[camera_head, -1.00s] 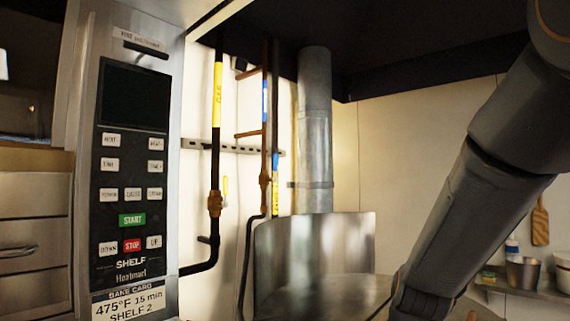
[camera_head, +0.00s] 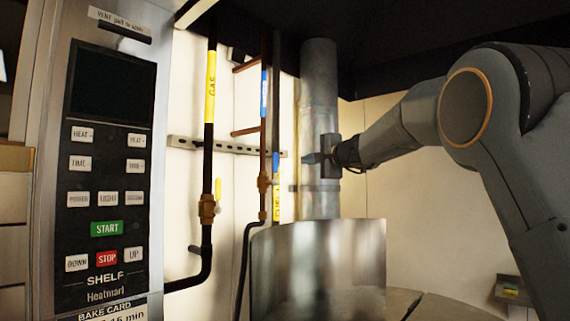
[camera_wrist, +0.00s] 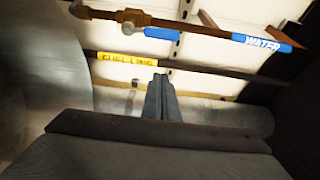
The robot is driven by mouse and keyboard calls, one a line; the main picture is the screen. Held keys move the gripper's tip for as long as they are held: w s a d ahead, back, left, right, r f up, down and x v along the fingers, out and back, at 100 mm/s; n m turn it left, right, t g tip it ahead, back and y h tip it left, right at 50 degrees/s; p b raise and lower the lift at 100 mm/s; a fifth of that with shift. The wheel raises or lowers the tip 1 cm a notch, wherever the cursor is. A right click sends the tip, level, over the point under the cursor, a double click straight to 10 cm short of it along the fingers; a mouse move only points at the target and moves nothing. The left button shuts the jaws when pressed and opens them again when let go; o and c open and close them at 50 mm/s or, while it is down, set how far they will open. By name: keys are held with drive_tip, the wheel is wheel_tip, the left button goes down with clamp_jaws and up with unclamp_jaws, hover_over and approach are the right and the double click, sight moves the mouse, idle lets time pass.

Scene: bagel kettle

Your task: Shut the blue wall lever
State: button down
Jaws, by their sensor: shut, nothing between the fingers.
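The blue lever (camera_head: 276,162) is beside the brass valve (camera_head: 263,183) on the thin copper pipe. In the wrist view the lever (camera_wrist: 162,34) shows at the top, beside the brass valve (camera_wrist: 133,18) and lying roughly along the pipe. My gripper (camera_head: 307,158) is shut and empty, in front of the grey metal duct. In the head view its tips point left, a little right of the lever and apart from it. In the wrist view the closed fingertips (camera_wrist: 160,78) appear below the lever, near the yellow fuel line label (camera_wrist: 127,58). Depth between tips and lever is hard to tell.
A gas pipe with a yellow label (camera_head: 211,88) and a yellow lever (camera_head: 218,190) stands further left. The round duct (camera_head: 319,90) is behind my gripper. A curved metal guard (camera_head: 330,270) rises below it. The oven control panel (camera_head: 105,170) fills the left.

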sight(276, 169)
drive_tip(key=shift+w, duration=0.1)
drive_tip(key=w+a+p, duration=0.5)
drive_tip(key=a+p, duration=0.2)
drive_tip(key=a, duration=0.1)
idle(0.9)
drive_tip(key=shift+a+f, duration=0.1)
idle(0.3)
